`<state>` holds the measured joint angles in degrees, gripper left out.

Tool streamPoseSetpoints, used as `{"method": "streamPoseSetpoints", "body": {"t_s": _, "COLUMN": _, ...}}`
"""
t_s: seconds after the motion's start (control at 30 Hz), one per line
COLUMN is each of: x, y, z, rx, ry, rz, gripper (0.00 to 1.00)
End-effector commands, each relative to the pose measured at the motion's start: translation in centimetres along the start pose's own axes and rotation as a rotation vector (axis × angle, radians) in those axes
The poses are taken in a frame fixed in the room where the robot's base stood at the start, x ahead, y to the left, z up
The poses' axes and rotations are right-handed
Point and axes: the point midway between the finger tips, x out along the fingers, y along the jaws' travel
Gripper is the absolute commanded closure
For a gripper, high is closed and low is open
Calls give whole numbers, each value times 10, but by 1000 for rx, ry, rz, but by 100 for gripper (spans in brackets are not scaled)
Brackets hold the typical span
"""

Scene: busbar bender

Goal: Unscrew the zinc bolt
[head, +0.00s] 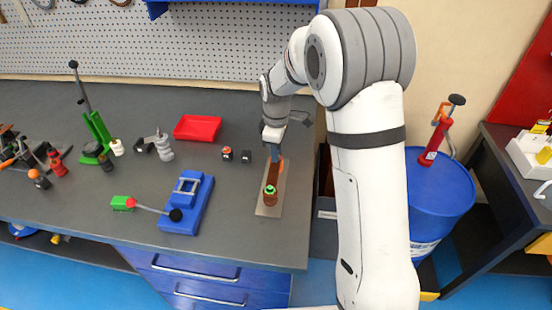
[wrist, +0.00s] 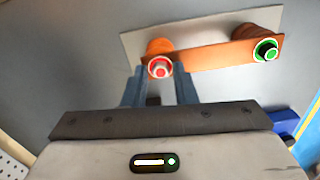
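A copper-coloured bar (wrist: 213,56) spans two orange-brown posts on a pale grey plate (wrist: 190,32). A pale metallic bolt (wrist: 160,67) with a red ring, probably the zinc one, is at the bar's left end in the wrist view. A second bolt (wrist: 265,51) with a green ring is at the other end; it shows at the near end in the head view (head: 270,190). My gripper (wrist: 160,80) has one finger on each side of the red-ringed bolt. Whether the fingers touch it is unclear. In the head view my gripper (head: 274,150) is over the bar's far end.
The plate (head: 272,206) lies near the bench's right edge. Left of it are two small dark blocks (head: 236,155), a red tray (head: 198,127) and a blue tool (head: 188,204) with a lever. A blue drum (head: 438,190) stands right of the bench.

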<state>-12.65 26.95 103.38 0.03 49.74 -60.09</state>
Motion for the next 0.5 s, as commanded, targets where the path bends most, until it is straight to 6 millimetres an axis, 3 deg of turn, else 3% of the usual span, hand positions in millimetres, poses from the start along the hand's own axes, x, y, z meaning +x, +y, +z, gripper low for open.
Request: {"method": "streamPoseSetpoints", "body": {"t_s": 0.5, "x": 0, "y": 0, "z": 0, "rx": 115, "ry": 0, "rz": 0, "gripper": 75}}
